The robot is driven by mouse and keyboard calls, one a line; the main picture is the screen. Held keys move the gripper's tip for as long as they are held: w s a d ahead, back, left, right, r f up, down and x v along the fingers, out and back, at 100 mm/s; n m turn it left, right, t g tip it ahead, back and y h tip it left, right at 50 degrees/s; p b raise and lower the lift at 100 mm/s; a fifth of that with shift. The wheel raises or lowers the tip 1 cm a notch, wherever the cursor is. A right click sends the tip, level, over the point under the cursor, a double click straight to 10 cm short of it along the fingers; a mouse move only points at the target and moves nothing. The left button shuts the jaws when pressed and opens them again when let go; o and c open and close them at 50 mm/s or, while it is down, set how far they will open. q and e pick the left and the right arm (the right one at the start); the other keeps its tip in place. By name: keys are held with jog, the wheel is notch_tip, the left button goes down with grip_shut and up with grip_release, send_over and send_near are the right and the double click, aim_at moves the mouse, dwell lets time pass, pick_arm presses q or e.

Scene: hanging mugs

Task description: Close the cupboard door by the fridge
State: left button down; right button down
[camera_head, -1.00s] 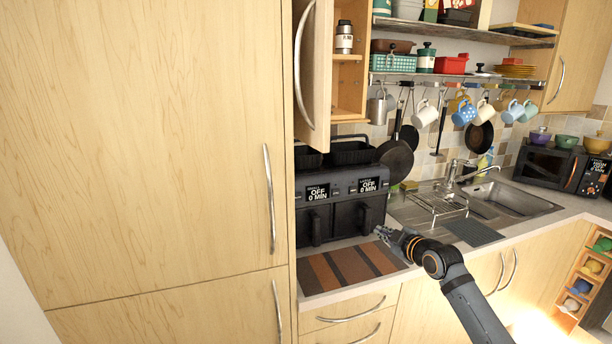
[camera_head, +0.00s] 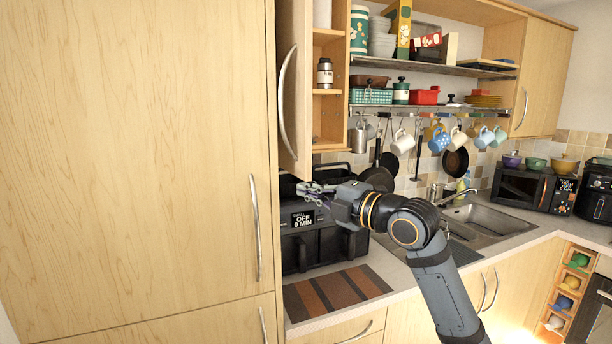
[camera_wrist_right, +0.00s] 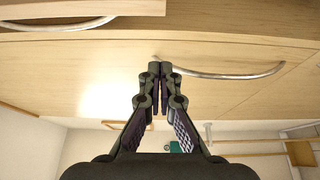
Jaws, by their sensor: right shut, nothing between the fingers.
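The cupboard door (camera_head: 294,60) beside the tall wooden fridge front (camera_head: 130,150) stands open in the head view, its curved metal handle (camera_head: 285,100) facing left. The cupboard's inside shelves (camera_head: 327,92) show to its right. My right gripper (camera_head: 303,189) is shut and empty, close to the door's bottom edge in the picture; I cannot tell whether they touch. Its closed fingertips (camera_wrist_right: 160,68) also show in the right wrist view, in front of a wooden panel with a long handle (camera_wrist_right: 225,75). My left gripper is not in view.
A black air fryer (camera_head: 325,243) stands on the counter below the cupboard, behind my right arm. A striped mat (camera_head: 335,292) lies in front of it. Mugs (camera_head: 402,143) hang from a rail at the right. The sink (camera_head: 485,222) lies further right.

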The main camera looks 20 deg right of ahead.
jog(key=w+p, duration=0.1)
jog(key=w, duration=0.1)
jog(key=w+d+p, duration=0.1)
jog(key=w+p, duration=0.2)
jog(key=shift+w+d+f, duration=0.1)
jog(key=shift+w+d, duration=0.15)
jog(key=shift+w, duration=0.1)
jog(key=shift+a, duration=0.1)
